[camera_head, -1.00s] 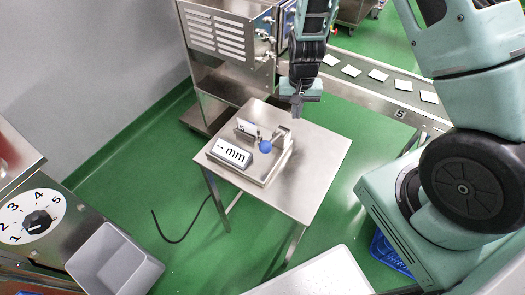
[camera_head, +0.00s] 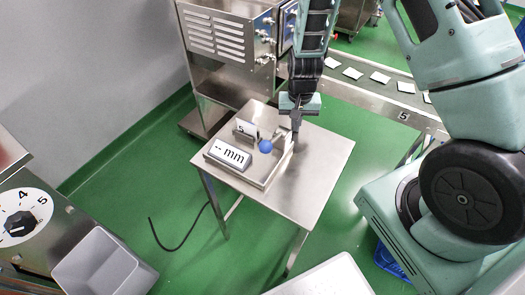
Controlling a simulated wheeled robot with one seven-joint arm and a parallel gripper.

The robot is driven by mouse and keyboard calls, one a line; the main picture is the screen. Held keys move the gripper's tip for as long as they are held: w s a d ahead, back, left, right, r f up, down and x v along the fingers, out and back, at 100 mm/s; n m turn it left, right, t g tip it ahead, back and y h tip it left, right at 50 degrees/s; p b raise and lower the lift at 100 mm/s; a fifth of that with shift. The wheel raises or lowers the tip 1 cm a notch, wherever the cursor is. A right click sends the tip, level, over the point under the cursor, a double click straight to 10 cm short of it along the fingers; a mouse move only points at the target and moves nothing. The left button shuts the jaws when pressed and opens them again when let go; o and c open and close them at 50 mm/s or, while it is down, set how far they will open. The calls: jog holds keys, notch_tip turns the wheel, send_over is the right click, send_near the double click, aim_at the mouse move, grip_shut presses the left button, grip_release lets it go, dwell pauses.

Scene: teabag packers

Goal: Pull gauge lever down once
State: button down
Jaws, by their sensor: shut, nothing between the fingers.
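The gauge (camera_head: 262,178) sits on a small steel table. Its display (camera_head: 230,154) reads "-- mm". A blue ball knob (camera_head: 265,146), which looks like the end of the gauge lever, stands at the middle of the gauge. My gripper (camera_head: 295,128) is shut and empty, pointing down at the gauge's right rear, a little right of and behind the blue knob. I cannot tell whether its tips touch the gauge. The gripper hides part of the gauge's rear right side.
The steel table (camera_head: 318,180) has bare room right of the gauge. A steel cabinet (camera_head: 215,60) stands behind. A conveyor (camera_head: 388,97) with white teabags runs at the back right. A grey bin (camera_head: 103,262) and a numbered dial (camera_head: 22,222) are at lower left.

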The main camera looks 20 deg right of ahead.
jog(key=shift+s+f+b, duration=0.2)
jog(key=shift+f+b, duration=0.25)
jog(key=shift+f, duration=0.45)
jog(key=shift+a+f, duration=0.1)
jog(key=r+p, duration=0.2)
jog(key=shift+w+r, duration=0.3)
jog(key=shift+r, duration=0.05)
notch_tip(320, 180, up, 11)
jog(key=p, duration=0.9)
jog(key=shift+f, duration=0.15)
jog(key=shift+s, duration=0.1)
